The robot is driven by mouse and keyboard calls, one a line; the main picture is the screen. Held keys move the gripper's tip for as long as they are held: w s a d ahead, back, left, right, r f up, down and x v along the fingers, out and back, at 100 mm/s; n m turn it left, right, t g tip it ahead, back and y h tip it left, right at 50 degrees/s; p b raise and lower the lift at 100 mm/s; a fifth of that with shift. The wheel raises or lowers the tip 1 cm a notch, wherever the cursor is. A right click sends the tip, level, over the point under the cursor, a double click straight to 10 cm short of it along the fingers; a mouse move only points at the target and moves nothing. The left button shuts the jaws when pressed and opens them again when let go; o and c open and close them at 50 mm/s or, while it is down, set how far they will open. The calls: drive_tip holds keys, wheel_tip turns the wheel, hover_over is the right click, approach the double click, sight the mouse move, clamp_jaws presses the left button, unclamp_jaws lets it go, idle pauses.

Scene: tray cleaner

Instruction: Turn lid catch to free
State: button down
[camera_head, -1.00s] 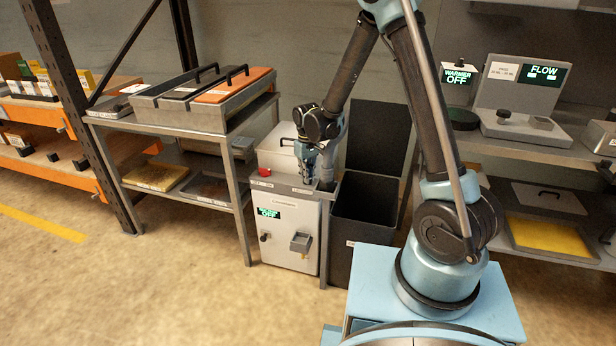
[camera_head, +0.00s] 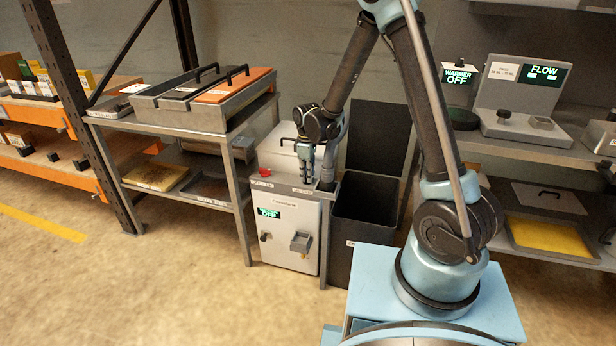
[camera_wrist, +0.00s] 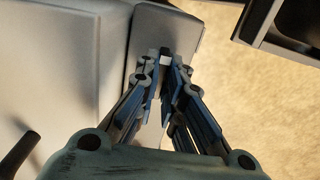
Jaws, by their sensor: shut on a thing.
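The cleaner is a pale cabinet (camera_head: 290,232) with a light lid (camera_head: 272,155) on top, left of the dark bin. My gripper (camera_head: 306,180) points down at the right part of the cabinet top, beside the lid. The large pale lid (camera_wrist: 55,60) lies to the left in that view. The fingers hide most of the catch, so I cannot tell its exact angle.
A dark open bin (camera_head: 366,222) with a raised back stands just right of the cabinet. A grey rack (camera_head: 235,165) with trays stands left. A shelf with devices (camera_head: 525,120) is at right. The floor in front (camera_head: 150,285) is clear.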

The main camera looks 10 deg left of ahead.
drive_tip(key=shift+w+d, duration=0.1)
drive_tip(key=shift+d, duration=0.05)
drive_tip(key=c, duration=1.7)
unclamp_jaws()
drive_tip(key=shift+r, duration=5.95)
